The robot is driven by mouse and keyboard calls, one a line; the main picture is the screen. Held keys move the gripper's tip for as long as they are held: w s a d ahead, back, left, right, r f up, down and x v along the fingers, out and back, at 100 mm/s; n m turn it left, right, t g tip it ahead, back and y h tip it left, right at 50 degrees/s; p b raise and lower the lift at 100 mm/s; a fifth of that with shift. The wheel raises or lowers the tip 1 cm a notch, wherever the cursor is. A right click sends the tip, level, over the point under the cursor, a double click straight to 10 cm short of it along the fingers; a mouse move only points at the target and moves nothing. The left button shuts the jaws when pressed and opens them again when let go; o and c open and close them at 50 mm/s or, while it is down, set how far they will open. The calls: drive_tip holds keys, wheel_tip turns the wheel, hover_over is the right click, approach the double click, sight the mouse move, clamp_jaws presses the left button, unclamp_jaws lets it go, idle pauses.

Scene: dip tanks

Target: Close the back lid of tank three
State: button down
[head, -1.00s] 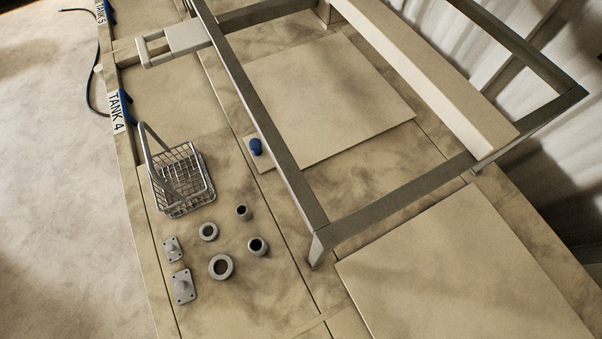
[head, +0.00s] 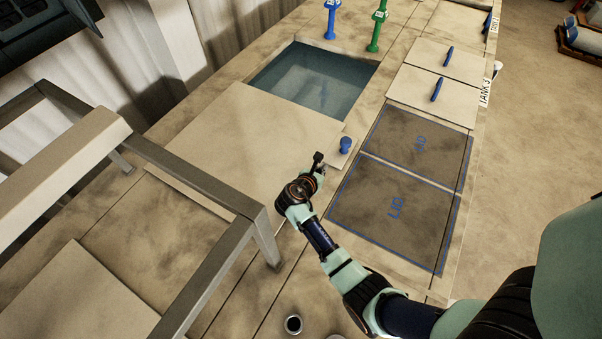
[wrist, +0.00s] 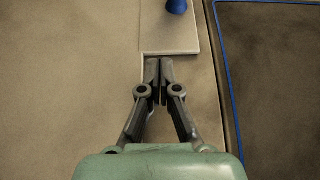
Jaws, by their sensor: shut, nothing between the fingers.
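The back lid (head: 240,140) is a large flat beige panel beside a dark, water-filled opening (head: 315,80), which shows uncovered. A narrow tab (head: 338,158) at the lid's right side carries a blue knob (head: 345,145). My gripper (head: 319,162) is low at the tab's near edge, short of the knob. In the wrist view my gripper (wrist: 159,62) is shut and empty, its fingertips at the edge of the tab (wrist: 170,35); I cannot tell whether they touch. The knob (wrist: 177,6) is cut off by the top edge there. The TANK 3 label (head: 485,92) is at right.
Two blue-outlined LID areas (head: 397,207) lie right of the lid. Two smaller lids with blue handles (head: 437,89) lie beyond them. Blue (head: 331,18) and green (head: 377,25) valve posts stand behind the opening. A metal frame (head: 190,190) rises at left.

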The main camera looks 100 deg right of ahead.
drive_tip(key=shift+x, duration=1.45)
